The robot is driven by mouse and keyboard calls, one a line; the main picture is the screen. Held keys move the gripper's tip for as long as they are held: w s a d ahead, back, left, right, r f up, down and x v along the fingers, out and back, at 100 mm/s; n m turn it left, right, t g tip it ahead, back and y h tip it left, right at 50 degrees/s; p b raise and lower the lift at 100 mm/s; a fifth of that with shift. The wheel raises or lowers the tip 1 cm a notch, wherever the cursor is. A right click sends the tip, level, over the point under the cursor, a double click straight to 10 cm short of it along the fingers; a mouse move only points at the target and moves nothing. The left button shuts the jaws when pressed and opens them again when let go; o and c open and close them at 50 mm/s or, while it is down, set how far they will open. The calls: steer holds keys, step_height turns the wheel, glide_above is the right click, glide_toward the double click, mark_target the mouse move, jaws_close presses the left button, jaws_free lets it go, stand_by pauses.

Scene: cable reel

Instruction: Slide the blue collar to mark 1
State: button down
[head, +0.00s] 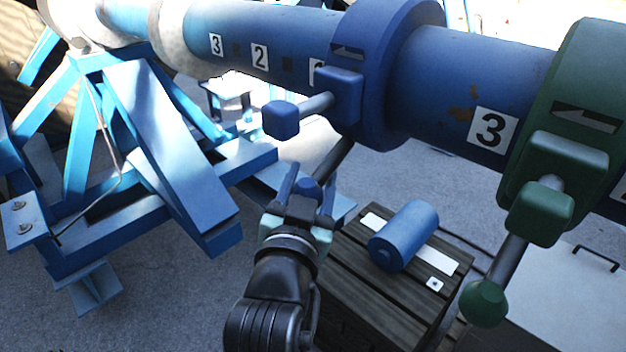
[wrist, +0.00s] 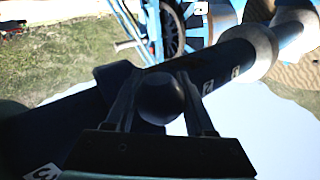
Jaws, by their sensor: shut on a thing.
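A rod runs down from the collar to a round blue knob (head: 309,188). My gripper (head: 306,192) is shut on this knob, below and left of the collar. In the wrist view the dark knob (wrist: 160,97) sits between the two fingers. The collar is dark and partly hidden there.
A green collar (head: 575,120) with its own lever and knob (head: 484,303) is to the right, past another mark 3 (head: 491,130). A blue stand (head: 150,130) is at left. A blue cylinder (head: 404,236) lies on a dark wooden crate (head: 375,300) below the tube.

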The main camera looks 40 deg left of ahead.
steer(key=shift+w+d+f, duration=0.1)
steer(key=shift+d+f, duration=0.05)
steer(key=shift+d, duration=0.05)
steer(key=c, duration=0.7)
jaws_free()
steer(key=o, duration=0.4)
steer(key=shift+d, duration=0.15)
steer(key=shift+s, duration=0.2)
steer(key=shift+p+v, duration=2.2)
steer(key=shift+v, duration=4.15)
